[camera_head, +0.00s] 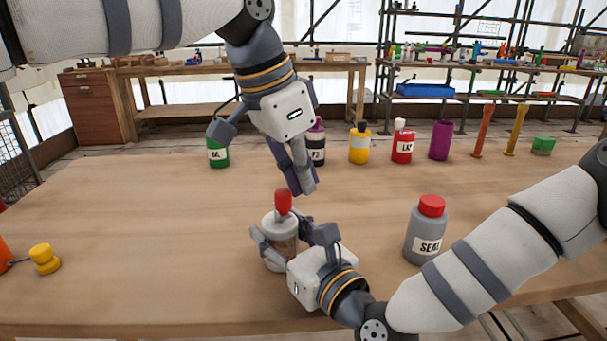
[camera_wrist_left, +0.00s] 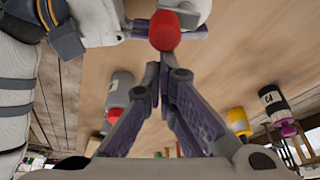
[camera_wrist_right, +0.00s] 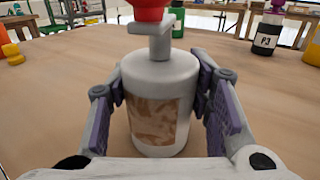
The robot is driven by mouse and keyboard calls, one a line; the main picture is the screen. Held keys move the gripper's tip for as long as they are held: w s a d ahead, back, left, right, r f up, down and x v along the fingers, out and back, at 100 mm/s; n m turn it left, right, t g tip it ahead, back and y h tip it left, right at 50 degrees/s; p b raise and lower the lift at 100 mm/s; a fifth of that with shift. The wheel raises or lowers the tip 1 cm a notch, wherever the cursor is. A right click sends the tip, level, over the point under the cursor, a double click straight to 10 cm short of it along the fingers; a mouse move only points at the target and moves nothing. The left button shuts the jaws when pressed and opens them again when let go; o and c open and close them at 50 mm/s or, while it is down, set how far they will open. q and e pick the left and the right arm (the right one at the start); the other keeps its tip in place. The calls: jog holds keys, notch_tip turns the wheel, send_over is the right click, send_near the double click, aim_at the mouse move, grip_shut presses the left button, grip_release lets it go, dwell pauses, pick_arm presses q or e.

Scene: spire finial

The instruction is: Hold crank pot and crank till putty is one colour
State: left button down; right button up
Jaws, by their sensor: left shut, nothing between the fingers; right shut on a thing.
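The crank pot (camera_head: 271,228) is a white pot upright on the table. Its window, in the right wrist view (camera_wrist_right: 158,118), shows putty streaked brown and cream. A grey crank arm (camera_wrist_right: 150,48) on top carries a red knob (camera_head: 283,201). My right gripper (camera_wrist_right: 162,95) is shut around the pot body, a finger on each side. My left gripper (camera_head: 304,188) is shut and empty, pointing down above and just right of the knob. In the left wrist view its closed tips are close to the knob (camera_wrist_left: 165,32); I cannot tell whether they touch.
A grey bottle with a red cap (camera_head: 426,237) stands right of the pot. Several bottles, including a green one (camera_head: 218,155) and a yellow one (camera_head: 359,147), line the table's back. A yellow knobbed piece (camera_head: 44,259) lies at left. The left tabletop is mostly clear.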

pick_arm(q)
jog(key=shift+s+m, duration=0.1)
jog(key=shift+m, duration=0.3)
jog(key=a+m+g, duration=0.1)
jog(key=m, duration=0.2)
jog(key=s+a+m+g, duration=0.1)
jog(key=m, duration=0.2)
jog(key=s+a+m+g, duration=0.1)
jog(key=m, duration=0.3)
jog(key=shift+s+a+g, duration=0.1)
jog(key=shift+s+g, duration=0.05)
jog(key=shift+g, duration=0.15)
jog(key=shift+a, duration=0.3)
dwell(0.3)
dwell(0.4)
